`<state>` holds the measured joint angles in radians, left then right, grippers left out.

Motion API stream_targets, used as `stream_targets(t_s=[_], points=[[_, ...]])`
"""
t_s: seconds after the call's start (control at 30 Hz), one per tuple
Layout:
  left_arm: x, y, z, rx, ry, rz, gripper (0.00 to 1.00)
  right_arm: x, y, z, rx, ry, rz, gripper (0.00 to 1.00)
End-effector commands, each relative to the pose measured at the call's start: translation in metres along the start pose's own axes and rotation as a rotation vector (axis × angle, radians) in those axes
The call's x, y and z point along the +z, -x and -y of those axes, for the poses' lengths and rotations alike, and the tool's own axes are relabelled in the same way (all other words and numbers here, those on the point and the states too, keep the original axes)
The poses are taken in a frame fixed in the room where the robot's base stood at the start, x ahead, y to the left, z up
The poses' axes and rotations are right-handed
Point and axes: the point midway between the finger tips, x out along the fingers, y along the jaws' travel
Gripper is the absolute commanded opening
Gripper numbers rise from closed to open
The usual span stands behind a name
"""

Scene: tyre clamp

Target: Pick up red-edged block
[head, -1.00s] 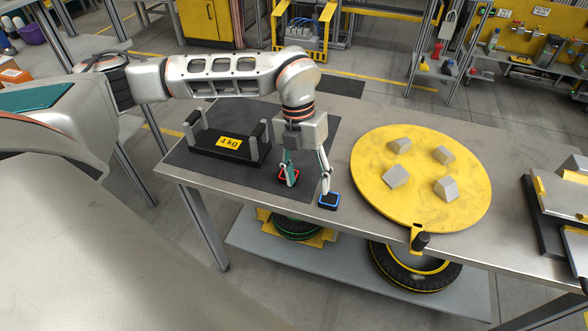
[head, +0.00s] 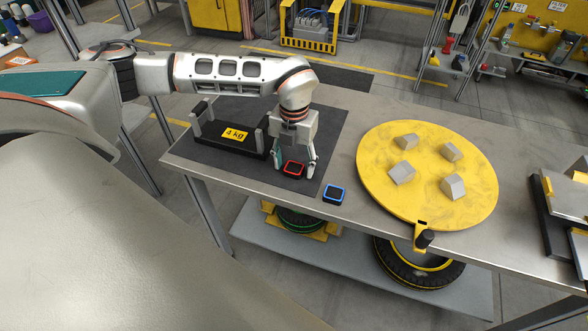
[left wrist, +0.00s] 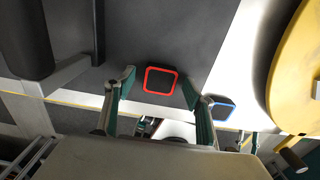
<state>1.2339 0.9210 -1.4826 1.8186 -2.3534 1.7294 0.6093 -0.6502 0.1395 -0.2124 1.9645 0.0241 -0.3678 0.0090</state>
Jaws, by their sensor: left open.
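The red-edged block (head: 293,169), small and dark with a red rim, lies on the dark mat (head: 225,178) near its right side. It also shows in the left wrist view (left wrist: 160,80). My left gripper (head: 296,171) points down over it, open and empty, one finger on each side. In the left wrist view the block appears between and just beyond the open fingertips (left wrist: 157,84), with gaps on both sides. I cannot tell how high the tips are above the mat. My right gripper is not in view.
A blue-edged block (head: 334,194) lies just right, near the table's front edge. A black 4 kg carrier (head: 232,146) with upright handles stands left. A yellow disc (head: 428,200) with several grey blocks fills the table's right part.

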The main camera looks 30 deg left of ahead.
Motion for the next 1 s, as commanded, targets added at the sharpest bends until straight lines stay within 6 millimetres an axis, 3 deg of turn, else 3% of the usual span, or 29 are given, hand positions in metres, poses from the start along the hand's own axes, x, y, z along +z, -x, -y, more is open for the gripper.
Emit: stream_targets(t_s=[0.2, 0.37, 0.77, 1.0], points=[[0.000, -0.001, 0.000, 0.000, 0.000, 0.000, 0.52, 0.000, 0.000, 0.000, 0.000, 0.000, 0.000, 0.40], [0.000, 0.000, 0.000, 0.000, 0.000, 0.000, 0.13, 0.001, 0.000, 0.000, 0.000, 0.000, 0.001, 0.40], [0.000, 0.003, 0.000, -0.001, 0.000, 0.000, 0.13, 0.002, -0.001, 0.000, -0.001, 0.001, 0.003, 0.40], [0.001, 0.028, 0.001, -0.002, -0.001, 0.002, 0.13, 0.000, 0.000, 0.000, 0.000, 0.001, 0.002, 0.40]])
